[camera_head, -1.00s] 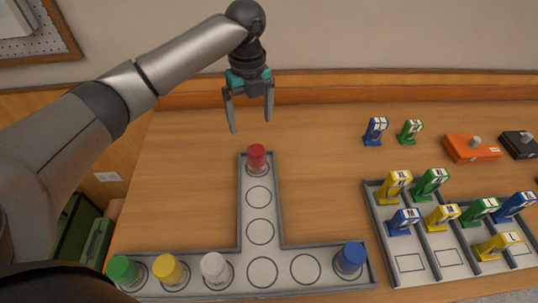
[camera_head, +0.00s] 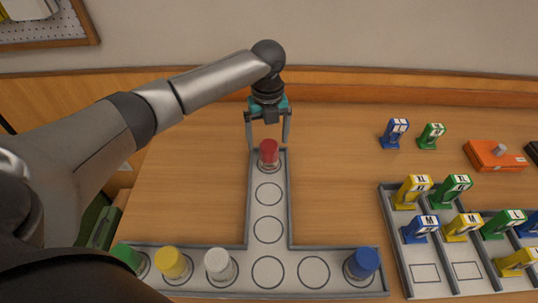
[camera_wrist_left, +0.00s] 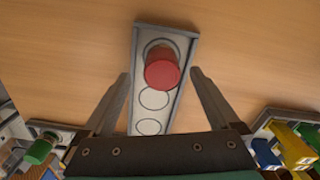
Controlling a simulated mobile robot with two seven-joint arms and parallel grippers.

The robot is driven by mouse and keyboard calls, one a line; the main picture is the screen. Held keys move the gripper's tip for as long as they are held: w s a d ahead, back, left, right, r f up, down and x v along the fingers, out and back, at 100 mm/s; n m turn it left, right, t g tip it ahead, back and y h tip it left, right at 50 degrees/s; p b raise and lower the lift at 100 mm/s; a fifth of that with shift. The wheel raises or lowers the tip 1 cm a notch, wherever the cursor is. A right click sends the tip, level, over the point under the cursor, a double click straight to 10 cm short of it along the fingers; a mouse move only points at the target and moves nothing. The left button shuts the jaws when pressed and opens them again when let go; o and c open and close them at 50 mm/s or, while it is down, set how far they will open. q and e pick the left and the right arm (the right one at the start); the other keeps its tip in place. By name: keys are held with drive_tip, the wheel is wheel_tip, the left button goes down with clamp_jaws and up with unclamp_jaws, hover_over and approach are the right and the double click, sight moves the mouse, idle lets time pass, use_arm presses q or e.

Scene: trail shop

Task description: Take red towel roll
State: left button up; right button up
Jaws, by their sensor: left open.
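The red towel roll (camera_head: 268,152) stands upright on the end circle of the stem of a grey T-shaped tray (camera_head: 285,210). In the left wrist view the red roll (camera_wrist_left: 162,70) shows between the fingers, a little beyond their tips. My left gripper (camera_head: 268,147) is open, pointing down, with one finger on each side of the roll. No contact between fingers and roll shows. My right gripper is not in view.
Green (camera_head: 128,258), yellow (camera_head: 172,264), white (camera_head: 220,265) and blue (camera_head: 362,263) rolls stand on the tray's crossbar. A divided tray (camera_head: 392,240) of coloured upright items lies at right. Table left of the stem is clear.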

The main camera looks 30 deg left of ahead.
sight(269, 144)
use_arm(q)
wheel_tip(269, 144, down, 5)
drive_tip(key=shift+d+r+b, duration=0.1)
drive_tip(key=shift+d+b, duration=0.05)
drive_tip(key=shift+b, duration=0.5)
drive_tip(key=shift+c, duration=0.2)
clamp_jaws()
